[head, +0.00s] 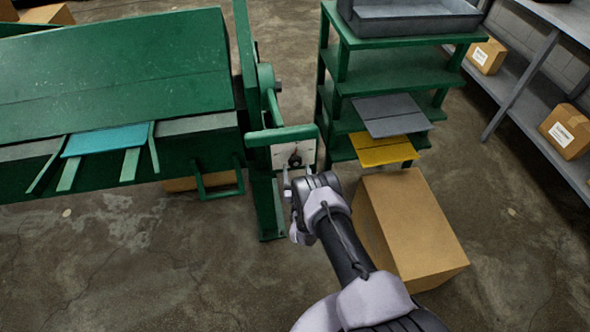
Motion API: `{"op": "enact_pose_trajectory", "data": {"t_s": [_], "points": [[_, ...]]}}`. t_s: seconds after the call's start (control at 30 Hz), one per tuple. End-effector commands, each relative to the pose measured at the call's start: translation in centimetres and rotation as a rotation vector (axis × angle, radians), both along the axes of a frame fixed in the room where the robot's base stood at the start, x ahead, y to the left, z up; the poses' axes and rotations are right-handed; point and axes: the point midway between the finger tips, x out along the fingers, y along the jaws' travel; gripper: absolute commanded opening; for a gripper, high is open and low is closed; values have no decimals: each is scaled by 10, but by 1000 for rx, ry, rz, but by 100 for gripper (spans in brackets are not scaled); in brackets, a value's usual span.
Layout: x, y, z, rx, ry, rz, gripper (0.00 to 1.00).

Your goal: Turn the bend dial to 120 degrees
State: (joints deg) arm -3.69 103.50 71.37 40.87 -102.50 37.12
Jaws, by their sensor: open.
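The bend dial (295,160) is a small dark round knob on a pale plate (280,155). The plate is fixed to the right end of the green bending machine (120,80), under a green bar. My gripper (297,180) is open, just below and in front of the dial in the head view. I cannot tell whether its fingers touch the knob. The marks on the plate are too small to read, so the dial's angle cannot be told.
A cardboard box (410,225) stands right beside my arm. A green shelf rack (400,75) with grey and yellow sheets (383,150) stands behind it. Grey shelving (545,85) with small boxes lines the right wall. The floor at left front is clear.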

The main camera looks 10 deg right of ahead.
Motion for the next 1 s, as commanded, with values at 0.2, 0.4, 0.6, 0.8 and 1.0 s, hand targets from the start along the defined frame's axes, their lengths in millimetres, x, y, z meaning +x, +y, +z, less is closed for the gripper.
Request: {"op": "enact_pose_trajectory", "data": {"t_s": [0.2, 0.4, 0.6, 0.8, 1.0], "points": [[29, -3, -1, 1, -1, 0, 65], [35, -3, 1, 0, 1, -1, 65], [34, -3, 1, 0, 1, -1, 56], [34, -3, 1, 0, 1, -1, 16], [34, -4, 1, 6, 2, -2, 5]]}}
